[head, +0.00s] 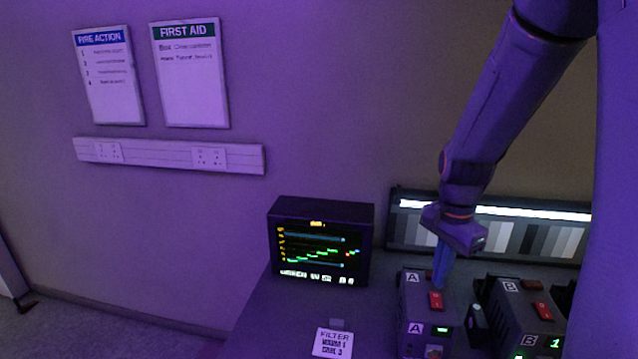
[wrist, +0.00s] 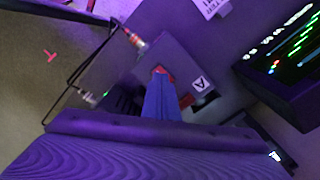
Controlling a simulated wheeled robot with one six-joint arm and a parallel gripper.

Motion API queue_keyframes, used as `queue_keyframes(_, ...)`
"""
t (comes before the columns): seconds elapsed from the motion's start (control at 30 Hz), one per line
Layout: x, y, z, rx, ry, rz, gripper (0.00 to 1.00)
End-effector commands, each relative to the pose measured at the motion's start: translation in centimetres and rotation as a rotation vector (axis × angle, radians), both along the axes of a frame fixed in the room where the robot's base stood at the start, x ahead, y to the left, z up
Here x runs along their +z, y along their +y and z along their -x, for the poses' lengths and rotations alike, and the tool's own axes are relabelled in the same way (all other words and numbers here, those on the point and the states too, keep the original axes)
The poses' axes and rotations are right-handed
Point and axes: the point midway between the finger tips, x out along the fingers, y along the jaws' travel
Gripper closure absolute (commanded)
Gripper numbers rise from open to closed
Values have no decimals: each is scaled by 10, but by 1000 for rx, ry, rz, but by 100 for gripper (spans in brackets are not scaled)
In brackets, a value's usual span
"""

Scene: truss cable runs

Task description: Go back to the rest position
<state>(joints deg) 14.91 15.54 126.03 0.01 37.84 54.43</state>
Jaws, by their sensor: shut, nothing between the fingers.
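My gripper (head: 441,268) points down over the top of box A (head: 412,310), close to its red rocker switch (head: 435,301). In the wrist view my gripper's fingers (wrist: 160,90) are together, with nothing between them. Their tips overlap the red switch (wrist: 163,70) on box A, beside the white A label (wrist: 201,83). I cannot tell whether the tips touch the switch. My arm reaches down from the upper right in the head view.
Box B (head: 520,318) stands right of box A. A monitor with coloured traces (head: 320,250) stands to the left, with a filter card (head: 332,342) in front. A lit grey-scale strip (head: 500,228) is behind. Cables (wrist: 85,60) run beside box A. Wall signs hang at left.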

Motion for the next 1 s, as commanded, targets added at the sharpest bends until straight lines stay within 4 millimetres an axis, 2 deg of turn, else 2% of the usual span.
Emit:
queue_keyframes(0.3, -55, 78, 38, 725, -64, 36, 100)
queue_keyframes(0.5, -78, 107, 62, 1081, -92, 66, 100)
queue_keyframes(0.7, -84, 116, 71, 1206, -102, 79, 100)
queue_keyframes(1.0, -83, 116, 71, 1209, -102, 79, 100)
